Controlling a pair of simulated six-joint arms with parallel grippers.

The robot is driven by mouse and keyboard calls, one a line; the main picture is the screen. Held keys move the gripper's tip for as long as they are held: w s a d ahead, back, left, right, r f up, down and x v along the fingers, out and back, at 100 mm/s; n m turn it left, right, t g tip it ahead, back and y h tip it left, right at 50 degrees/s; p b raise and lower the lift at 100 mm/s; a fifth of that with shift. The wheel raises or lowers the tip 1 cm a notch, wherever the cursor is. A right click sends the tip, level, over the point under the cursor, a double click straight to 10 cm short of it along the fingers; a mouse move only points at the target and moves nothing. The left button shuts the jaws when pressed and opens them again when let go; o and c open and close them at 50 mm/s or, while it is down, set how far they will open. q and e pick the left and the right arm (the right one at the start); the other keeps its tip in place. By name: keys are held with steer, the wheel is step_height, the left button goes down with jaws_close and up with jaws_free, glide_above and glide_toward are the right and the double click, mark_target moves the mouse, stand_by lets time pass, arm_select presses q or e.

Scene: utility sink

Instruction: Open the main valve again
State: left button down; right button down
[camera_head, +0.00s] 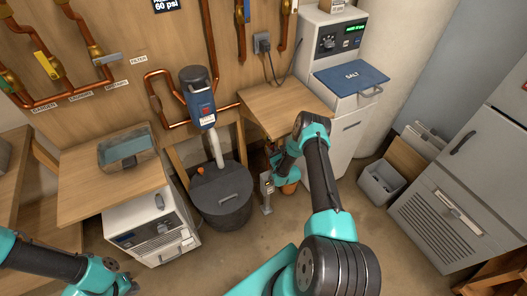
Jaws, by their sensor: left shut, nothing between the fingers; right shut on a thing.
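Several copper pipes with coloured lever valves run on the wooden wall panel: a green one (9,83), a yellow one (53,68) and a grey-blue one (105,60). I cannot tell which valve is the main one. My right gripper (268,184) is low, between the black tub and the white softener cabinet. It is shut beside a grey upright piece (266,198); what its fingers hold is too small to make out. My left gripper (129,282) is shut and empty near the floor at lower left, away from the valves.
A black lidded tub (220,198) stands below a blue pump unit (200,100). The white softener cabinet (340,135) has a blue SALT lid (350,76). Wooden shelves (85,190) and a white appliance (150,228) are at left. Open floor (395,255) lies at right.

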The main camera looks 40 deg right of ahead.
steer(key=shift+d+m, duration=0.35)
steer(key=shift+m, duration=0.35)
steer(key=c, duration=1)
jaws_free()
steer(key=shift+o, duration=0.2)
steer(key=shift+s, duration=0.2)
steer(key=s+a, duration=0.2)
steer(key=s, duration=1.5)
steer(key=shift+a, duration=0.4)
